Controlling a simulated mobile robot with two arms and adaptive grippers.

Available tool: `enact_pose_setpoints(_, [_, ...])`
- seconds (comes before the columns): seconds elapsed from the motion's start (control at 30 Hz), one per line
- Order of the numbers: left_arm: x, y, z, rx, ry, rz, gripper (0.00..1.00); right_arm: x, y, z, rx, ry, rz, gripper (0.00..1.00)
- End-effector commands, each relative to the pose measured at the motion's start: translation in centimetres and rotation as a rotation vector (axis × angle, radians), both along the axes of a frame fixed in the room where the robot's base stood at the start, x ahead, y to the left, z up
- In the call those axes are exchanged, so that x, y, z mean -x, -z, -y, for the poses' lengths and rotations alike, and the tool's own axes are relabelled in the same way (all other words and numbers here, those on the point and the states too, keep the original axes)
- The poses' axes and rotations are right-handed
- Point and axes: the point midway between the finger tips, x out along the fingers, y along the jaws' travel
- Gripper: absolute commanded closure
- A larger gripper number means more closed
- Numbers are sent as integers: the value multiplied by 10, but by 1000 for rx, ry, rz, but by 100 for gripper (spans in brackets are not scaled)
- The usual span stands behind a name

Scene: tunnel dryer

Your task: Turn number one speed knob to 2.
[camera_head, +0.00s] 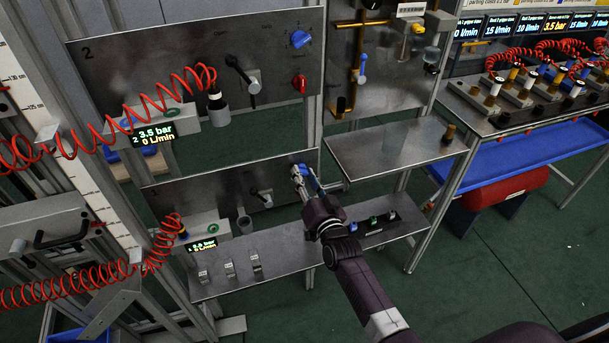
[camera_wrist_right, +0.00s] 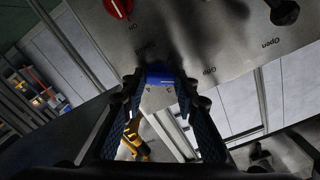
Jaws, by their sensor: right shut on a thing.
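The number one panel (camera_head: 222,191) is the lower metal panel, marked 1. My right gripper (camera_head: 303,172) is at the right end of this panel. In the right wrist view its two dark blue-padded fingers are closed on the blue speed knob (camera_wrist_right: 159,76), one on each side. A red knob (camera_wrist_right: 118,7) sits on the same panel in the wrist view. My left gripper is not in view.
The number two panel (camera_head: 135,62) above has its own blue knob (camera_head: 301,39) and red knob (camera_head: 299,84). A lever (camera_head: 264,197) stands out from the lower panel. A metal shelf (camera_head: 350,152) is just right of my gripper. Red coiled hoses hang at left.

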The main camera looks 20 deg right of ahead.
Motion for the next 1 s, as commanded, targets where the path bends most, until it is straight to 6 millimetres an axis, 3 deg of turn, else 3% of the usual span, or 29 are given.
enact_pose_setpoints(0.47, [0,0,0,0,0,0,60,1,2,0,15,0,-3,97])
enact_pose_setpoints(0.5, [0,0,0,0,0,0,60,1,2,0,15,0,-3,72])
enact_pose_setpoints(0.63, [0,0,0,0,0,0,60,1,2,0,15,-1,-3,57])
enact_pose_setpoints(1.0, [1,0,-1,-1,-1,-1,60,4,1,0,14,0,-1,55])
